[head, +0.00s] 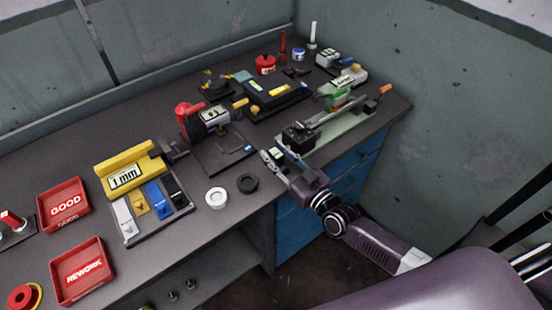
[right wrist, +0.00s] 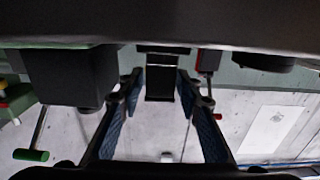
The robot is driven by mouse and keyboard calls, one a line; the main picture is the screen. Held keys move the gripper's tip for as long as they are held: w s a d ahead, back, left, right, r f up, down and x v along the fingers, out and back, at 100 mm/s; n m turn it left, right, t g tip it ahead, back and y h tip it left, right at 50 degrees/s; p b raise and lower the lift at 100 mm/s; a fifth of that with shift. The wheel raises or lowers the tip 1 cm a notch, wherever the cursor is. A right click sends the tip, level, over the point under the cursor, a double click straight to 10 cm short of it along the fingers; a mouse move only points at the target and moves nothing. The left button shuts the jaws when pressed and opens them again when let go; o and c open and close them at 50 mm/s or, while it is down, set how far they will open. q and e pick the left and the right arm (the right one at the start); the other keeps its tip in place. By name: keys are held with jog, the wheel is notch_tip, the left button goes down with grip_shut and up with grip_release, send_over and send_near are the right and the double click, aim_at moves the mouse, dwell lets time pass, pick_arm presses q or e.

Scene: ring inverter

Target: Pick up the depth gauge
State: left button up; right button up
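No part is clearly labelled as the depth gauge, and I cannot tell for sure which one it is. My right gripper (head: 281,156) is at the front edge of the bench, beside a black block (head: 298,136) on a pale green plate. In the right wrist view its two blue-padded fingers (right wrist: 163,115) stand apart, so it is open. A dark upright piece (right wrist: 160,82) shows between and beyond the fingers; I see no finger touching it. A device with a small display (head: 214,115) stands left of the gripper. My left gripper is not in view.
White (head: 216,198) and black (head: 248,183) rings lie left of the gripper. A yellow "1 mm" block (head: 130,170) and red GOOD (head: 65,189) and REWORK (head: 82,285) trays are further left.

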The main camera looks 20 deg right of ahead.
jog(key=c, duration=0.5)
grip_shut()
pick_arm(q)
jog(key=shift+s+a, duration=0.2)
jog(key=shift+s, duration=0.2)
pick_arm(e)
jog(key=shift+r, duration=0.1)
